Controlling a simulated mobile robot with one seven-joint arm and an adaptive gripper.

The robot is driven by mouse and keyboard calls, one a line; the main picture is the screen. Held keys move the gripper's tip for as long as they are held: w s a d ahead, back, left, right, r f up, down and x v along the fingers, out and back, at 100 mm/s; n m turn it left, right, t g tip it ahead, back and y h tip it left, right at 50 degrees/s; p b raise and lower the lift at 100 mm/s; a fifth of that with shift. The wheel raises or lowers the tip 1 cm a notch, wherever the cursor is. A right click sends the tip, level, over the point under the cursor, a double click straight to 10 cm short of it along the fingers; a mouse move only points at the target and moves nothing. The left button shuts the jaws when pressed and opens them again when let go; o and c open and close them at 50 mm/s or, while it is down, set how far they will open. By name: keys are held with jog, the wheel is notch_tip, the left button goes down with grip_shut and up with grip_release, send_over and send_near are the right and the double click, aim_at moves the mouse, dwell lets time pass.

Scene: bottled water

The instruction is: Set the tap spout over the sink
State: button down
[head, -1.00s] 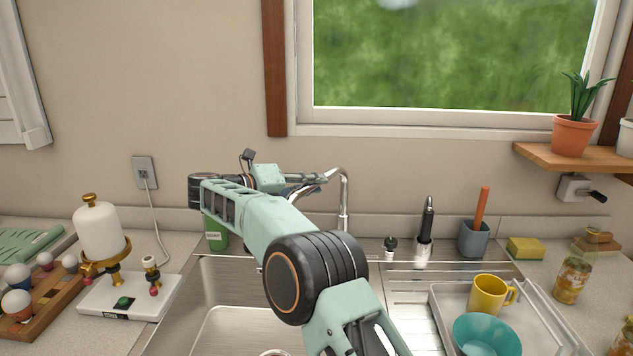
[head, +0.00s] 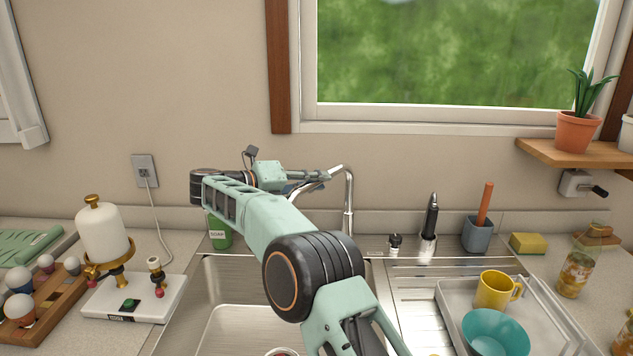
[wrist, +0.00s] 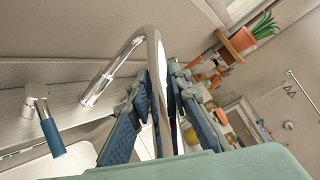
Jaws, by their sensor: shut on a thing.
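The chrome tap spout (head: 349,195) rises behind the sink and arches over. Its arch leans to the left, and its outlet end is hidden behind my arm. My gripper (head: 322,178) is at the upper part of the arch. In the wrist view the spout (wrist: 153,50) passes between the two dark finger pads of my gripper (wrist: 160,90), which is shut on it. A tap handle with a blue grip (wrist: 50,135) stands left of the spout there. The steel sink (head: 215,290) lies below, partly covered by my arm.
A green soap bottle (head: 219,233) stands behind the sink's left side. A drying tray (head: 450,305) with a yellow mug (head: 495,290) and teal bowl (head: 494,333) is at the right. A white-based dispenser stand (head: 135,297) is at the left.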

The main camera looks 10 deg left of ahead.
jog(key=shift+d+r, duration=0.1)
jog(key=shift+r, duration=0.05)
jog(key=c, duration=1.8)
grip_release()
jog(key=shift+o, duration=0.2)
jog(key=v, duration=1.2)
